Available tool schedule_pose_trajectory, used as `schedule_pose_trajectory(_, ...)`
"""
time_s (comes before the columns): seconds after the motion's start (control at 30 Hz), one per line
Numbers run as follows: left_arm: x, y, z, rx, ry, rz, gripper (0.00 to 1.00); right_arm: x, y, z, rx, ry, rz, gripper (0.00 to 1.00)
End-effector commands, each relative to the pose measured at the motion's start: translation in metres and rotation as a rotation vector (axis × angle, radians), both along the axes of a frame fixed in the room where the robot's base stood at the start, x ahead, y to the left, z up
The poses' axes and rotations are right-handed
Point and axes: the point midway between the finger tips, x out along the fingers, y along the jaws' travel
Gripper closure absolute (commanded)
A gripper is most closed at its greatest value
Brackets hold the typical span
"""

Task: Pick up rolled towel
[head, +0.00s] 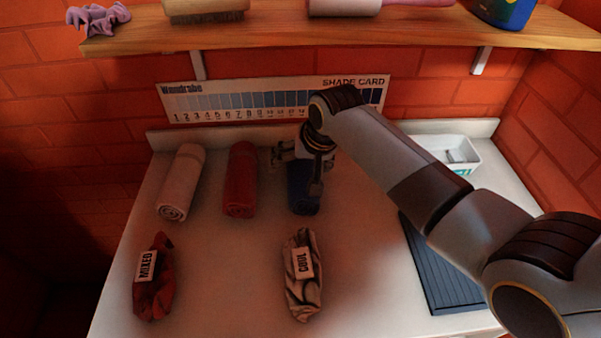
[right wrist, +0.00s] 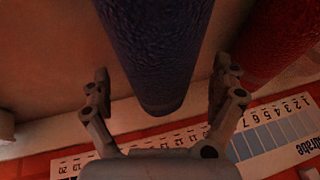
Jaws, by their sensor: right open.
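Three rolled towels lie side by side on the white counter: a pale one (head: 181,182), a red one (head: 241,180) and a dark blue one (head: 304,199). My right gripper (head: 297,172) is over the far end of the blue towel and hides part of it. In the right wrist view, the blue towel (right wrist: 160,50) lies between the spread fingers of my right gripper (right wrist: 161,72), with a gap on each side. The red towel (right wrist: 280,40) is off to the right there. My left gripper is in neither view.
A red bundle labelled MIXED (head: 153,285) and a pale bundle labelled COOL (head: 302,285) lie nearer on the counter (head: 225,270). A dark ribbed mat (head: 440,270) and white tub (head: 455,152) are right. A shade card (head: 250,100) and wooden shelf (head: 270,32) are behind.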

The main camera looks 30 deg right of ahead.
Motion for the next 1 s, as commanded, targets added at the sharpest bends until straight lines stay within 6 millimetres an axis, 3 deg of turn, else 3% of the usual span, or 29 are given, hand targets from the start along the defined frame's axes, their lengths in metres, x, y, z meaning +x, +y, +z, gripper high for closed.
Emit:
schedule_pose_trajectory(0.3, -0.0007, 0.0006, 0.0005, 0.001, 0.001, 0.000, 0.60, 0.0002, 0.0001, -0.0008, 0.000, 0.000, 0.000, 0.06)
schedule_pose_trajectory(0.77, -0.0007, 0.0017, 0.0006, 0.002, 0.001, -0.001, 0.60, -0.0001, 0.0000, -0.0009, 0.000, 0.000, 0.000, 0.66)
schedule_pose_trajectory(1.0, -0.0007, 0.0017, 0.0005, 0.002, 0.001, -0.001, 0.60, 0.0001, 0.0000, -0.0006, 0.000, -0.001, 0.000, 0.69)
